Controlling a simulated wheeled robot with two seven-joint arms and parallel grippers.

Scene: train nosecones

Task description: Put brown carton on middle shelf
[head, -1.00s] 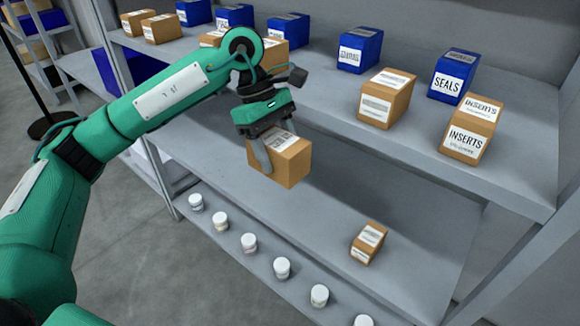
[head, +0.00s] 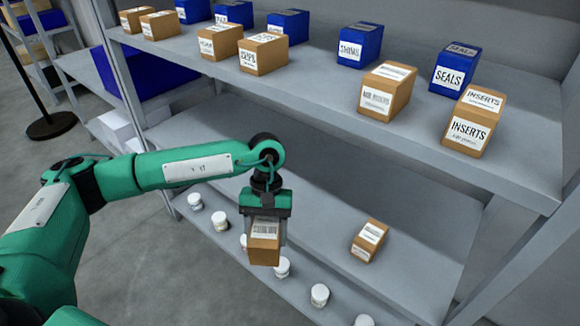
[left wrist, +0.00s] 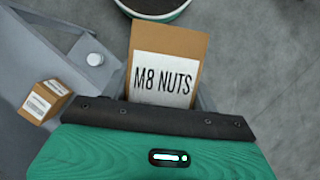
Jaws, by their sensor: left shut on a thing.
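My left gripper (head: 265,222) points down and is shut on a brown carton (head: 264,250). In the left wrist view the carton (left wrist: 168,68) shows a white label reading M8 NUTS, with floor around much of it and the shelf to its left. In the head view it hangs in front of the row of white-lidded jars and hides part of them. The lower shelf in view (head: 320,232) carries a small brown carton (head: 370,240) toward the right. My right gripper is not in view.
Several white-lidded jars (head: 320,295) line the front of the lower level. The upper shelf (head: 300,85) holds blue boxes (head: 360,46) and brown cartons (head: 386,90). Its edge overhangs behind my gripper. The lower shelf is bare left of the small carton.

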